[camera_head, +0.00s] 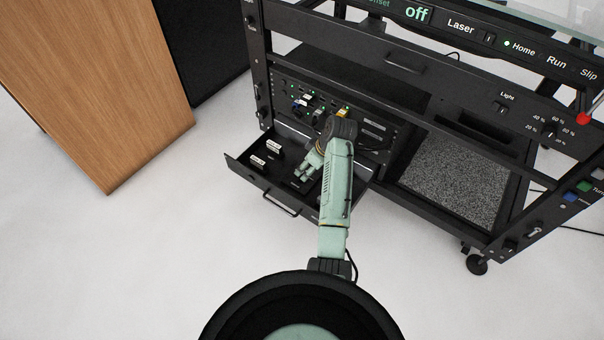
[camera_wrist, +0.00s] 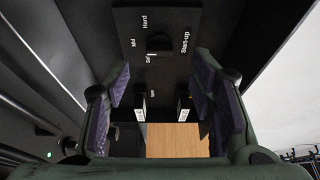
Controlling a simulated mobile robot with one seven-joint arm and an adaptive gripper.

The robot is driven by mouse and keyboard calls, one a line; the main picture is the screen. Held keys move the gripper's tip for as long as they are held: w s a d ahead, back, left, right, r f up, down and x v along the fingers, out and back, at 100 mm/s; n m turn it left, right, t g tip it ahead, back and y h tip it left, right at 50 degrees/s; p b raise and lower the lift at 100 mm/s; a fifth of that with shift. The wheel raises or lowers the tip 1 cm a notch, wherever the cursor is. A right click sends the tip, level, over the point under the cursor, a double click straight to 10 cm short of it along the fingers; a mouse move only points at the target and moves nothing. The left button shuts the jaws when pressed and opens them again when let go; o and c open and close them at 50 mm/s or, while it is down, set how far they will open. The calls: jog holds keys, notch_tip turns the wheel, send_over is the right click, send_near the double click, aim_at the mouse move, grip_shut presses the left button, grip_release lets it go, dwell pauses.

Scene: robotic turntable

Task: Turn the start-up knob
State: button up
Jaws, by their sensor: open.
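The start-up knob (camera_wrist: 159,43) is a small dark knob on a black panel. My gripper (camera_wrist: 160,90) is open and empty, with one purple-padded finger on each side of the view. The knob shows beyond the fingers, apart from them. In the head view my gripper (camera_head: 305,172) is over the pulled-out drawer (camera_head: 283,196) of the black rack. The knob cannot be made out there.
Two white-marked switches (camera_head: 265,154) sit in the drawer, left of my gripper. The rack front (camera_head: 405,62) rises behind, with a plug panel (camera_head: 318,98) above the drawer. A wooden cabinet (camera_head: 105,90) stands at the left. The floor in front is clear.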

aim_at(303, 173)
jog(key=b+x, duration=0.1)
jog(key=x, duration=0.5)
jog(key=shift+w+r, duration=0.1)
jog(key=shift+c, duration=0.2)
jog(key=c, duration=1.1)
